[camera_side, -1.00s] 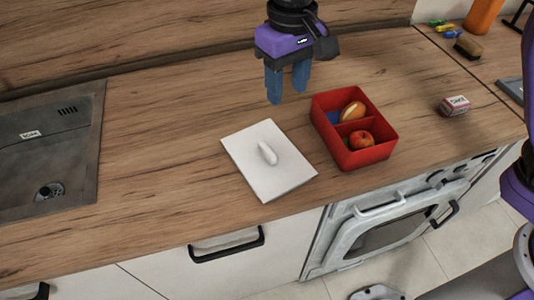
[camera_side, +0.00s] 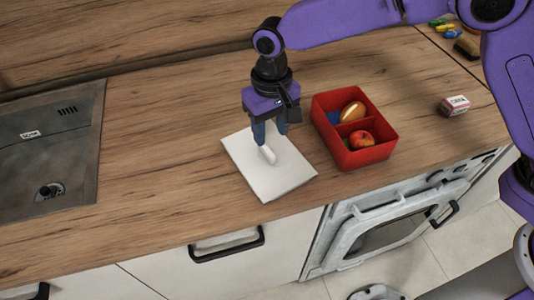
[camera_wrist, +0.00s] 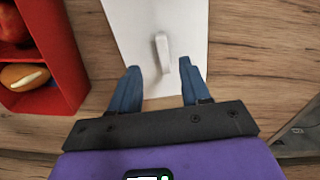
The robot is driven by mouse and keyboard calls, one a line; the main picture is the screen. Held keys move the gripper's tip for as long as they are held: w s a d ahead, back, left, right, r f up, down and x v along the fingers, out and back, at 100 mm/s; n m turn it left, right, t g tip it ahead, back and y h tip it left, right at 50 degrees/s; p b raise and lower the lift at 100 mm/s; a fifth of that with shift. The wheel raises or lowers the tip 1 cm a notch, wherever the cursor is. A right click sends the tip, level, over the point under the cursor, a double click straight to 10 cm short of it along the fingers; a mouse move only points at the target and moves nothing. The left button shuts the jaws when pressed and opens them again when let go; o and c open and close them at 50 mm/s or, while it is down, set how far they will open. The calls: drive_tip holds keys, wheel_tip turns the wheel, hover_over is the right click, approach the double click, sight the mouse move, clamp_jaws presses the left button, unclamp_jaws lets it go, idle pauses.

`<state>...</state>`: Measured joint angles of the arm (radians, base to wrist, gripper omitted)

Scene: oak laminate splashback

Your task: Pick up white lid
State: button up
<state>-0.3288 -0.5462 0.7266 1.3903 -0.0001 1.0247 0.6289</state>
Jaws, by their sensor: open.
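The white lid (camera_side: 268,180) lies flat on the wooden counter, a rectangle with a raised handle (camera_side: 268,155) at its middle. In the wrist view the lid (camera_wrist: 185,22) runs up from the centre, and its handle (camera_wrist: 162,52) stands just beyond the fingertips. My gripper (camera_side: 270,138) is open and empty, pointing down over the lid's far part, close to the handle. In the wrist view the blue fingers (camera_wrist: 160,65) are spread wider than the handle, which lies roughly between their lines. Whether the fingertips are level with the handle is hard to tell.
A red box (camera_side: 374,156) with an apple (camera_side: 361,139), a bread roll (camera_side: 352,112) and a divider stands close to the lid's right. A small pink-and-white box (camera_side: 455,105) lies farther right. The counter between sink and lid is clear.

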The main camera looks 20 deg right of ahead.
sight(267, 149)
drive_tip(key=shift+w+a+f, duration=0.15)
drive_tip(key=shift+f, duration=1.35)
drive_tip(key=shift+w+a+f, duration=0.1)
drive_tip(key=shift+a+f, duration=0.05)
drive_tip(key=shift+f, duration=1.3)
clamp_jaws()
